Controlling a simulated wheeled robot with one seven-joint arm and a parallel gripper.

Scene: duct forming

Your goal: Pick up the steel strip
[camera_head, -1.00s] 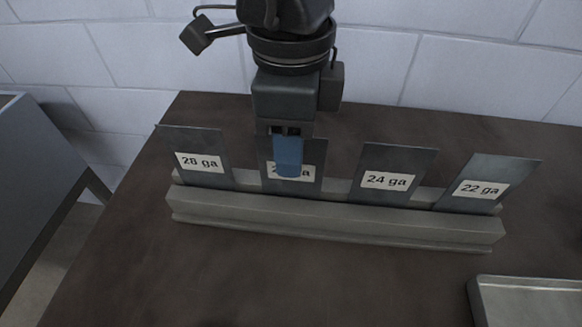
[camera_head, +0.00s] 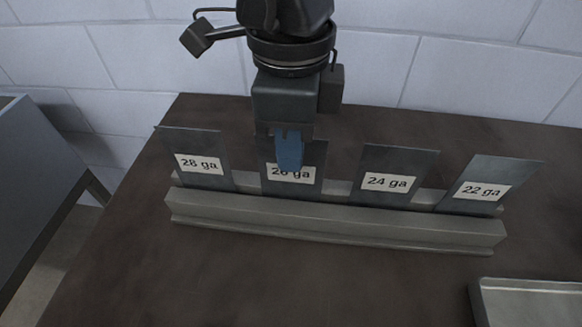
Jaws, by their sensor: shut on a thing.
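Several dark steel strips stand in a grey slotted rack (camera_head: 335,222), each with a white gauge label. From left they are the 28 ga strip (camera_head: 197,145), the 26 ga strip (camera_head: 290,187), the 24 ga strip (camera_head: 398,157) and the 22 ga strip (camera_head: 500,170). My gripper (camera_head: 289,165) points down at the top of the 26 ga strip. Its blue finger lies over the front of that strip, partly covering the label's upper edge. The gripper is shut on the 26 ga strip, whose lower end is still in the rack. The rear finger is hidden.
The rack stands on a dark brown table (camera_head: 270,285) with clear room in front. A metal tray (camera_head: 530,288) sits at the lower right. A white block wall (camera_head: 450,70) rises behind the table. A grey surface (camera_head: 35,180) is at the far left.

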